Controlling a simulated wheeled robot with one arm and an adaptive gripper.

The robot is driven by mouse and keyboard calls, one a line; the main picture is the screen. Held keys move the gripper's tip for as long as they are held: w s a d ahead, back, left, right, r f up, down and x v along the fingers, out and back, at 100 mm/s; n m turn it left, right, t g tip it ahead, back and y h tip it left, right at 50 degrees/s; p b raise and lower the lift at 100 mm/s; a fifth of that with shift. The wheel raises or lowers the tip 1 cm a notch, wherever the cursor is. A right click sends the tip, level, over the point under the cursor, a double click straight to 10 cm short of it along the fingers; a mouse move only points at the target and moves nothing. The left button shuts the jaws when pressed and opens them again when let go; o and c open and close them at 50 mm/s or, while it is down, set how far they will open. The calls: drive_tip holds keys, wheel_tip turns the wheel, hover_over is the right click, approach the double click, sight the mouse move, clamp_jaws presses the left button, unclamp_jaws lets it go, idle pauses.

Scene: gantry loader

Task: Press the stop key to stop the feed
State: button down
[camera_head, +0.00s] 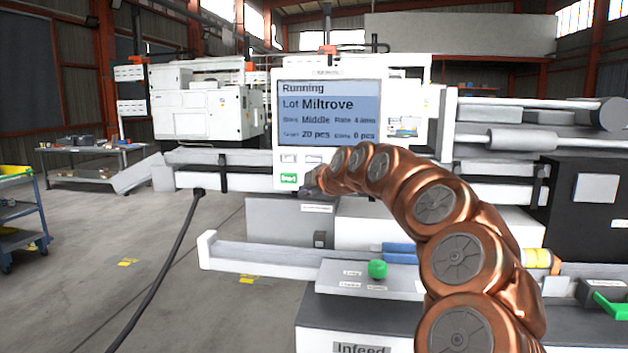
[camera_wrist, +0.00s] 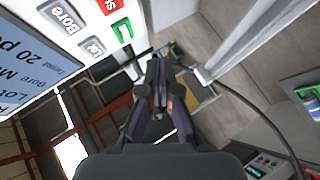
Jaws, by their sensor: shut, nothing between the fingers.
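The control panel (camera_head: 330,165) has a lit screen (camera_head: 329,113) reading "Running", "Lot Miltrove", "Target 20 pcs". A green key (camera_head: 288,179), apparently marked Start, sits at its lower left. In the wrist view, a red key (camera_wrist: 110,5) with a partly cut-off label beginning "St" lies beside the green key (camera_wrist: 122,31); in the head view my arm hides the red key's place. My gripper (camera_wrist: 160,78) is shut and empty. In the head view it is at the panel's lower edge, right of the green key. I cannot tell whether it touches the panel.
Grey keys marked Bore (camera_wrist: 65,14) and Lot (camera_wrist: 92,47) are close by on the panel. Below stands the infeed unit with a green round knob (camera_head: 377,269). A black cable (camera_head: 165,268) hangs at left. Open floor lies left of the machine.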

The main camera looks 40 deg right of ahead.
drive_tip(key=w+d+p, duration=0.4)
drive_tip(key=d+p, duration=0.1)
drive_tip(key=d, duration=0.2)
drive_tip(key=shift+w, duration=0.4)
drive_tip(key=shift+w+d, duration=0.2)
idle(1.4)
drive_tip(key=shift+w+d, duration=0.25)
drive_tip(key=shift+d, duration=0.15)
idle(0.8)
drive_tip(key=shift+s+a+b, duration=0.15)
drive_tip(key=shift+b, duration=0.2)
drive_tip(key=shift+s+a+b, duration=0.35)
drive_tip(key=shift+a+b, duration=0.1)
drive_tip(key=shift+b, duration=0.35)
